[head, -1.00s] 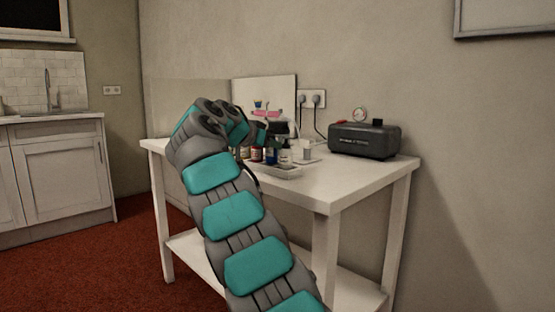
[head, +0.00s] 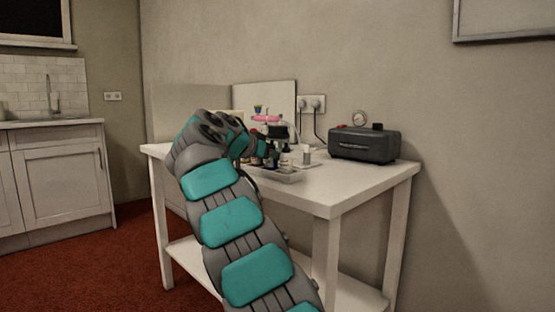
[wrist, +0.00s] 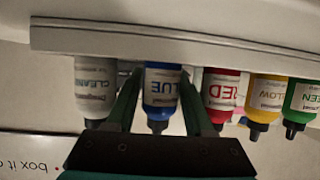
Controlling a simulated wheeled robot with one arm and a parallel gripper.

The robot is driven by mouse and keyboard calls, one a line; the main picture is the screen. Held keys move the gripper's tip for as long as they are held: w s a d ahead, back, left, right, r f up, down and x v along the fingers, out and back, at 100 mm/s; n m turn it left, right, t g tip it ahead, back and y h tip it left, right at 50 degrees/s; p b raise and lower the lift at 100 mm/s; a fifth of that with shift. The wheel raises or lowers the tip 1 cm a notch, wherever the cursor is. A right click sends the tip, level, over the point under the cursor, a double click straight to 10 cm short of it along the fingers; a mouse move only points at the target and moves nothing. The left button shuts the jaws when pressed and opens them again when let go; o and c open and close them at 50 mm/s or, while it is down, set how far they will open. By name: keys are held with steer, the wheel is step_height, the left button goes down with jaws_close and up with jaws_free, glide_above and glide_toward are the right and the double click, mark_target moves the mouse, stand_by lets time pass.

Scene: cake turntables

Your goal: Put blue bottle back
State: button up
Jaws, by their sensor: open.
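The blue bottle (wrist: 162,95) has a dark cap and a label reading BLUE. In the wrist view it appears upside down in a row, between a white cleaner bottle (wrist: 97,88) and a red bottle (wrist: 221,95). Its bottom end meets the edge of a pale rack or tray (wrist: 175,44), level with the others. My gripper (wrist: 161,80) is open, with one finger on each side of the blue bottle. Whether the fingers touch it cannot be told. In the head view my arm largely hides the bottles.
A yellow bottle (wrist: 264,98) and a green bottle (wrist: 302,105) continue the row to the right. On the white table (head: 345,186) stand a dark compressor (head: 364,143) and a pink-topped item (head: 266,119) behind my gripper. The table's front right is clear.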

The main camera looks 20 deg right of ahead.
steer(key=shift+r, duration=0.1)
steer(key=shift+r, duration=0.15)
steer(key=p+v, duration=0.1)
steer(key=v, duration=1)
steer(key=shift+s+a, duration=0.3)
steer(key=shift+a, duration=0.15)
